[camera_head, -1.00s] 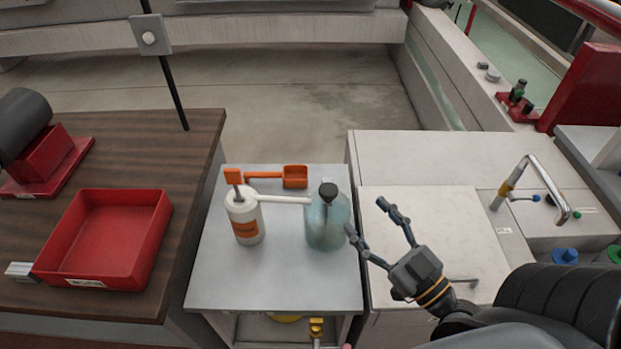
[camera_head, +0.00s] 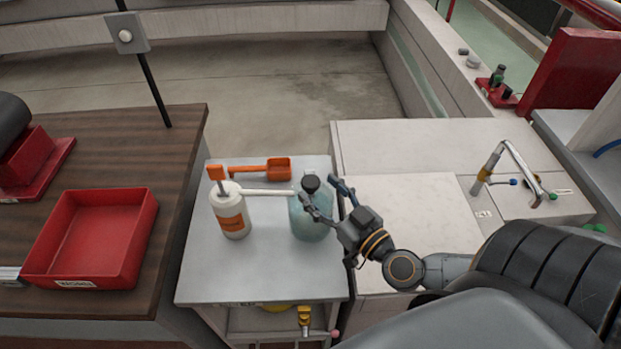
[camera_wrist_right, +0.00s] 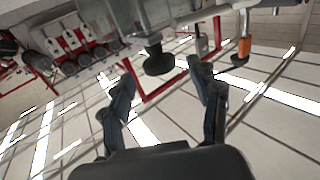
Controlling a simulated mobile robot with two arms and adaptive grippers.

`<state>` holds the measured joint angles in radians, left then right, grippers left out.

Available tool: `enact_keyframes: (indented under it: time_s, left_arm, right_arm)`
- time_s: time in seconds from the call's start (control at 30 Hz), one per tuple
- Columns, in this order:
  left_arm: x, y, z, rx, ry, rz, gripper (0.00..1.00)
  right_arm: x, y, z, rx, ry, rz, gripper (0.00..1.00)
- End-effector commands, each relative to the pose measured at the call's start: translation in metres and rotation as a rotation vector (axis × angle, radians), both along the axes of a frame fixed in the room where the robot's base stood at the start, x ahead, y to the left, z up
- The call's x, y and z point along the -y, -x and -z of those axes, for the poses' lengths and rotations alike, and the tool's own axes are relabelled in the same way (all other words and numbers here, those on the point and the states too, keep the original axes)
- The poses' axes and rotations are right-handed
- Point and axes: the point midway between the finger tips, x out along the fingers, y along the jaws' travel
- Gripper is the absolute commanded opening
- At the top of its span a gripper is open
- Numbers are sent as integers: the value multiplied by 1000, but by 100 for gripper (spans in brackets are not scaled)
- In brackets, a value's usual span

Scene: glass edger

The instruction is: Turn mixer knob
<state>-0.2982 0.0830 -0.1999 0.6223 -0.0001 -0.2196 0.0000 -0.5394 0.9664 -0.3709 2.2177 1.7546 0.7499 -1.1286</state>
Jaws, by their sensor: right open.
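The bluish clear jar (camera_head: 308,222) stands upright on a grey cart, with a black knob (camera_head: 311,181) on top that I take for the mixer knob. My right gripper (camera_head: 321,189) is open and empty at the jar's upper right side, its fingers pointing toward the knob. In the right wrist view, which appears upside down, a black knob (camera_wrist_right: 158,61) shows between the spread fingertips of the gripper (camera_wrist_right: 164,66). I cannot tell whether a finger touches it. My left gripper is not in view.
A white pump bottle (camera_head: 232,212) with an orange label stands left of the jar, its spout reaching toward it. An orange scoop (camera_head: 262,169) lies behind. A red tray (camera_head: 95,235) sits on the wooden table at left. A white counter with a faucet (camera_head: 495,165) is at right.

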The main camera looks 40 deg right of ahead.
Motion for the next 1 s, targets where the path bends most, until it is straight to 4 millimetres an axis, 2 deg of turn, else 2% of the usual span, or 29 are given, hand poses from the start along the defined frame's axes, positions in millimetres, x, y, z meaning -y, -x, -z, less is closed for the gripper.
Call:
enact_keyframes:
  time_s: [0.1, 0.3, 0.67, 0.7, 0.77, 0.97, 1.0]
  left_arm:
    - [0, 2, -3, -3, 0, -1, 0]
    - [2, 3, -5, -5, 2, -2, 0]
    - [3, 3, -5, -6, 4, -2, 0]
    - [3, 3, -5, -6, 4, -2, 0]
    - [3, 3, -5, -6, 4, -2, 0]
    - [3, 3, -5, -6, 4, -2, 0]
    - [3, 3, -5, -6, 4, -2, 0]
  right_arm:
    - [-1, -18, -3, 5, -1, 0, 62]
    - [-2, -35, -1, 2, -1, 0, 62]
    - [-3, -40, 0, 1, 1, -1, 62]
    - [-3, -40, 0, 1, 1, -1, 60]
    - [-3, -40, 0, 1, 1, -1, 48]
    - [-3, -40, -1, 1, 1, 0, 7]
    - [-3, -40, -1, 1, 1, -1, 6]
